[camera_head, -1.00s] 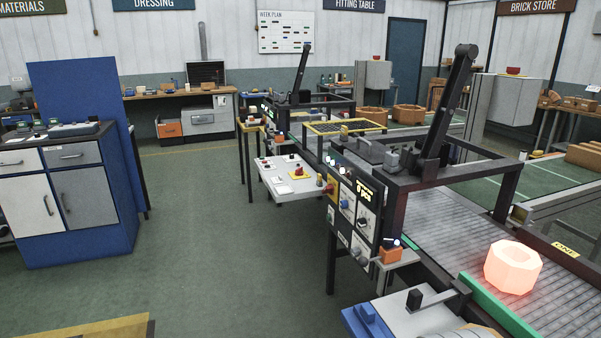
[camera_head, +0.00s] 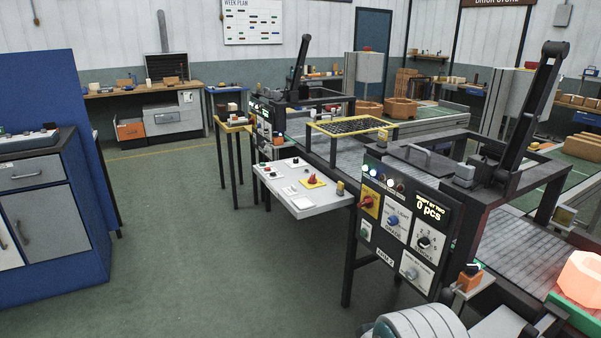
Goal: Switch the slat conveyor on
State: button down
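The slat conveyor (camera_head: 508,236) is a grey slatted belt running under a dark frame at the right. A black control panel (camera_head: 405,222) faces me on its near side. It carries a display (camera_head: 429,212) reading "0 pcs", a red rotary switch on a yellow plate (camera_head: 368,202), a blue knob (camera_head: 393,221), a numbered dial (camera_head: 424,243), a green button (camera_head: 365,231) and small lamps along the top. A glowing pinkish-orange block (camera_head: 582,279) sits on the belt at the right edge, partly cut off. My gripper is not in view; a rounded grey part at the bottom may be my arm.
A small orange box with a dark-topped button (camera_head: 470,276) is beside the panel's right foot. A blue cabinet (camera_head: 50,220) stands left; green floor between is clear.

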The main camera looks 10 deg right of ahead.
aim_at(312, 179)
jog(key=i+j, duration=0.2)
jog(key=i, duration=0.25)
jog(key=i+j, duration=0.2)
jog(key=i, duration=0.3)
jog(key=i+j+z, duration=0.1)
jog(key=i, duration=0.35)
jog(key=i+l, duration=0.4)
jog(key=i, duration=0.15)
jog(key=i+l+z, duration=0.1)
jog(key=i+l, duration=0.3)
jog(key=i, duration=0.15)
jog(key=i+l, duration=0.35)
jog(key=i, duration=0.25)
